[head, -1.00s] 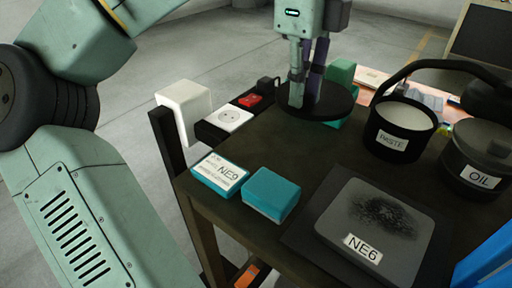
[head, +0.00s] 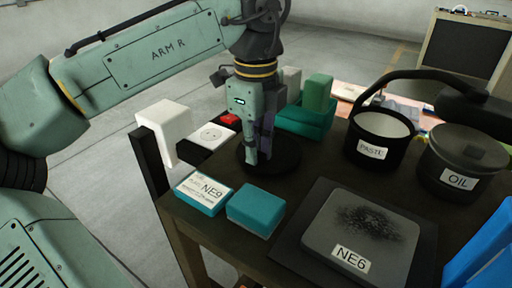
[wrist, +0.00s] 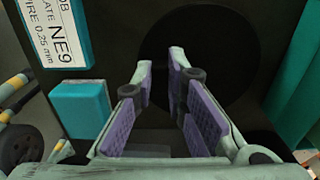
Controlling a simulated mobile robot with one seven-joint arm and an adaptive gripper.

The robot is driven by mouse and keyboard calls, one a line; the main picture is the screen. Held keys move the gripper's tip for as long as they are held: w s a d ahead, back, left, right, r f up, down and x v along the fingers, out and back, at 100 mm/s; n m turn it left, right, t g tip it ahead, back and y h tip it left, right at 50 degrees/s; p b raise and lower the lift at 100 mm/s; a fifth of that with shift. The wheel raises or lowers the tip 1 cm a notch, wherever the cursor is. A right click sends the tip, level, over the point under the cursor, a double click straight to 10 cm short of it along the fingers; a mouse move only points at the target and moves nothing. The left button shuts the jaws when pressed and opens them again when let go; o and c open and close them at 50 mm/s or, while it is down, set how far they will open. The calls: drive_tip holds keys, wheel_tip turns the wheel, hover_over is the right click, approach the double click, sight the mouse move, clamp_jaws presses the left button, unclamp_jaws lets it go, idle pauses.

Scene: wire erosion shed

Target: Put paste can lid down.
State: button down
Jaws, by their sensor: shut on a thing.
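The paste can lid (head: 286,163) is a flat black disc, lying level at or just above the dark table top behind the teal boxes. I cannot tell whether it touches the table. My gripper (head: 257,158) points down over it and is shut on its middle. In the wrist view the lid (wrist: 228,62) is a dark disc beyond my gripper (wrist: 160,68); the gripped part is hard to make out. The paste can (head: 362,153), labelled PASTE, stands uncovered at the back right, with pale paste showing.
Teal boxes, one marked NE9 (head: 202,193) and one plain (head: 255,209), lie in front of the lid. A white socket block (head: 211,137) is to its left, green blocks (head: 308,118) behind. The NE6 plate (head: 335,254) and OIL pot (head: 456,162) are to the right.

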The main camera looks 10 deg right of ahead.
drive_tip(key=shift+f, duration=0.25)
drive_tip(key=shift+f, duration=0.15)
drive_tip(key=c, duration=1.6)
unclamp_jaws()
wheel_tip(320, 180, up, 12)
drive_tip(key=shift+r+p, duration=0.2)
drive_tip(key=shift+p, duration=0.25)
